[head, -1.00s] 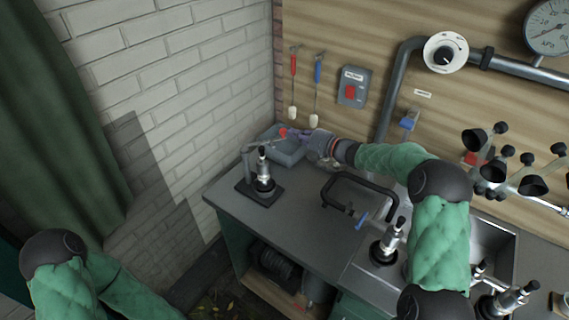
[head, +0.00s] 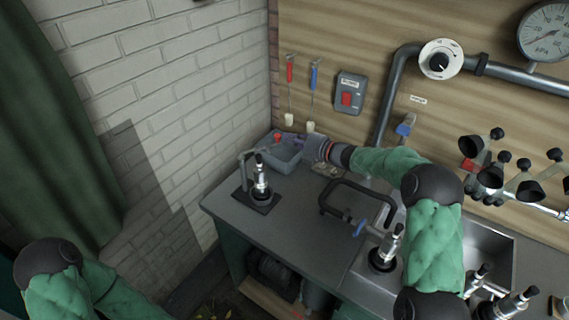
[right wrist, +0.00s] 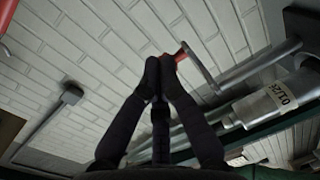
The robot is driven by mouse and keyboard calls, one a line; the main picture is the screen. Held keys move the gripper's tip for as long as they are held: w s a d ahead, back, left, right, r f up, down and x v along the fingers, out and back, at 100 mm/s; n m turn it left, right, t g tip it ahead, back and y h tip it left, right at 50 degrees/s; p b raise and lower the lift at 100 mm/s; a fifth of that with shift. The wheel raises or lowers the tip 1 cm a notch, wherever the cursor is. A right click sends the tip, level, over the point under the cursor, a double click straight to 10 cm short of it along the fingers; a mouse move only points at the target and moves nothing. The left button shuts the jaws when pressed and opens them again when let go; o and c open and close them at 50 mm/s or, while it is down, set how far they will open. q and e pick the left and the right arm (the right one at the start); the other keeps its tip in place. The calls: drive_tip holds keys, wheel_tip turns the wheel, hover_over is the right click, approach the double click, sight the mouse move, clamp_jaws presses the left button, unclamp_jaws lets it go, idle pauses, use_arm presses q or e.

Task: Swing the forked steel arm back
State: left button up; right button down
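The forked steel arm (head: 246,156) reaches from a small stand at the left of the grey worktop toward the wall corner. A red grip (head: 277,137) shows at its far end, above a grey tray. My right gripper (head: 299,142) is just right of this grip. In the right wrist view my right gripper's fingertips (right wrist: 164,66) meet, and the red grip (right wrist: 179,55) with a steel bar (right wrist: 203,70) shows right beside them. I cannot tell whether they touch. Under the arm stands a steel and black cylinder (head: 260,181). My left gripper is out of view.
The grey tray (head: 286,157) stands in the corner. Red-handled and blue-handled brushes (head: 290,78) hang above it. The worktop's front left is clear.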

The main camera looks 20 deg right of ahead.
drive_tip(key=v, duration=1.1)
drive_tip(key=shift+s+d, duration=0.2)
